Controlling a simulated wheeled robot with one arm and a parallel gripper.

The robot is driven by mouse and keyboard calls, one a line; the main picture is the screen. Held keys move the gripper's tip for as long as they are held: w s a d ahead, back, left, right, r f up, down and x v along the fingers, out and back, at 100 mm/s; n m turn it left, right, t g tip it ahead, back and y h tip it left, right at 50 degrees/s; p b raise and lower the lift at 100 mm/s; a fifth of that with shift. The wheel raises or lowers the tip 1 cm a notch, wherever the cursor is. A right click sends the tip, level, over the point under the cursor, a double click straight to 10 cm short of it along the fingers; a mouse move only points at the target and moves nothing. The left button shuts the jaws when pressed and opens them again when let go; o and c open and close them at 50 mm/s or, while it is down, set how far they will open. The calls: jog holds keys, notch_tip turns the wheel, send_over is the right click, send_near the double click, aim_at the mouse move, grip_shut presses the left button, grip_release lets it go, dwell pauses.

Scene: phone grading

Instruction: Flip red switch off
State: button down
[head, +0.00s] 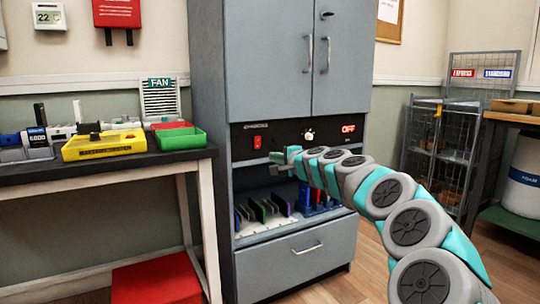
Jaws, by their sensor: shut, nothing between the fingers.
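The red switch (258,142) is a small rocker on the left side of the cabinet's black control panel (285,138). A red "OFF" sign (348,129) shows at the panel's right end. A light round knob (308,136) sits between them. My gripper (274,162) is shut and empty. It is just below and slightly right of the red switch, near the panel's lower edge. I cannot tell whether it touches the cabinet. My arm comes in from the lower right and covers part of the shelf opening.
The grey cabinet (265,60) has upper doors, a shelf rack (265,229) with several upright phone-like items, and a drawer (300,268). A bench (110,166) on the left carries a yellow device (104,145) and a green tray (181,138). A red box (156,280) is on the floor.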

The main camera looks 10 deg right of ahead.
jog(key=shift+s+d+f, duration=0.15)
jog(key=shift+s+d, duration=0.1)
jog(key=shift+s, duration=0.6)
jog(key=shift+s+d+f, duration=0.1)
jog(key=shift+s+d, duration=0.2)
jog(key=shift+s, duration=0.55)
jog(key=shift+s+d+f, duration=0.15)
jog(key=shift+s+d, duration=0.1)
jog(key=shift+s, duration=0.6)
